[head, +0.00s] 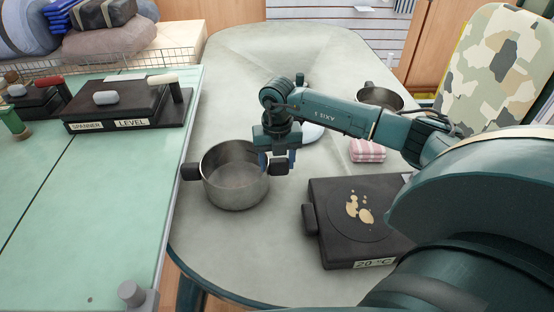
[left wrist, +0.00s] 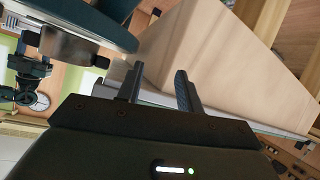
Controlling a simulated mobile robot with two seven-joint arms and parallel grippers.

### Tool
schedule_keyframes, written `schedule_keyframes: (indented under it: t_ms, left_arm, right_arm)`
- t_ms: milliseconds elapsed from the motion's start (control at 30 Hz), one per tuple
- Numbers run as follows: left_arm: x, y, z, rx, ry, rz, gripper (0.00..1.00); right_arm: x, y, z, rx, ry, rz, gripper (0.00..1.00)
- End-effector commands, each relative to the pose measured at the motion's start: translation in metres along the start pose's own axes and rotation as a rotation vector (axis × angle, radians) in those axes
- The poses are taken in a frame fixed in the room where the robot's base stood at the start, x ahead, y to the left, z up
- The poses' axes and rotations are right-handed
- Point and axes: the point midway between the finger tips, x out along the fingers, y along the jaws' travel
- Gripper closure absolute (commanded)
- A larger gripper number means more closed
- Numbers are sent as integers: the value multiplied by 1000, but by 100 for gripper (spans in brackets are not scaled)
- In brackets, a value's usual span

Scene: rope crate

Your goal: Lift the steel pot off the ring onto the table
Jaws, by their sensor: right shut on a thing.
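The steel pot (head: 232,186) is a grey metal pot with two black side handles. It stands upright to the left of the dark hotplate with the round ring (head: 335,230), apart from it, over the grey table (head: 235,270). I cannot tell whether its base touches the table. My right gripper (head: 278,162) is shut on the pot's right handle from above, and its fingers hide part of that handle. My left gripper does not show in the head view. In the left wrist view my left gripper (left wrist: 158,84) is open, with nothing between its fingers.
The ring has yellowish stains, and its label reads 20 °C. A pink striped cloth (head: 367,150) and another pot (head: 380,96) are farther back. A green bench with a tool board (head: 128,104) is on the left. A camouflage chair (head: 497,62) stands at right. The table's front is clear.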

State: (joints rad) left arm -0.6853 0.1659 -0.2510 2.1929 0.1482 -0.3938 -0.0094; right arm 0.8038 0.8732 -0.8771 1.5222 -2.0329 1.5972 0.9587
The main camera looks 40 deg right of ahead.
Motion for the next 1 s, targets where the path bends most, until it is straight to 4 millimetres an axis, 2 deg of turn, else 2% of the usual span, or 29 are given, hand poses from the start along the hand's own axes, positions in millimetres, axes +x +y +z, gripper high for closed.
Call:
schedule_keyframes:
  t_ms: [867, 900, 1000]
  left_arm:
    - [4, -1, 12, 0, -12, 0, 64]
    - [4, -1, 11, 0, -12, 0, 64]
    - [4, 0, 11, 0, -11, 0, 64]
  right_arm:
    - [9, 1, 0, 0, -2, 3, 87]
    - [8, 1, 0, 0, -2, 3, 42]
    - [8, 0, 0, 0, -1, 2, 34]
